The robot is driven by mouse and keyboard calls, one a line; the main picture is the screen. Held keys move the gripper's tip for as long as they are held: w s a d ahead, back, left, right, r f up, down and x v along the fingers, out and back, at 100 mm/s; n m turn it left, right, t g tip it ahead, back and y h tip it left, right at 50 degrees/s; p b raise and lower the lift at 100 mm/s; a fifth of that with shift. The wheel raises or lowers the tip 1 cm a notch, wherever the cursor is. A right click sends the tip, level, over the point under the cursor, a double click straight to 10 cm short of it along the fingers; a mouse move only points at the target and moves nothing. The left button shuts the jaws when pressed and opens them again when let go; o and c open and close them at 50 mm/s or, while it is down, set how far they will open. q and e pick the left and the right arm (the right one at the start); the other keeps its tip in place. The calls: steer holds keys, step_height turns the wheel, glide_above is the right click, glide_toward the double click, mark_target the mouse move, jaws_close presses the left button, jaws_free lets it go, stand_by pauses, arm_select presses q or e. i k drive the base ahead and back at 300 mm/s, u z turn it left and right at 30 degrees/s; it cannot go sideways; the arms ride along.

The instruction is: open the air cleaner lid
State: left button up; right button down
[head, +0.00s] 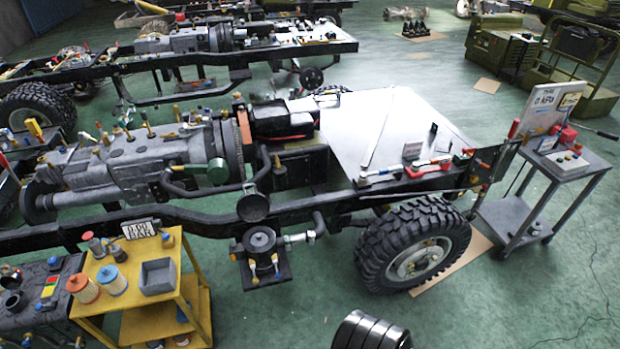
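A black round canister (261,246), which looks like the air cleaner, sits on a bracket at the near side of the chassis frame (150,212). Small blue and yellow clips or handles show at its lower front. A black round disc (253,207) sits just above it, against the frame rail; I cannot tell whether this is its lid. The canister is too small in the view to tell whether it is open or closed. A pipe with a silvery clamp (297,238) runs off to its right. Neither of my grippers shows.
A yellow cart (190,292) with filter-like cylinders (82,288), a grey bin (158,277) and a sign stands left of the canister. A large wheel (415,246) stands to the right. A grey gauge trolley (562,160) is far right.

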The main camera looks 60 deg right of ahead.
mark_target(253, 207)
steer(key=z, duration=2.1)
steer(key=i, duration=2.15)
steer(key=u, duration=2.2)
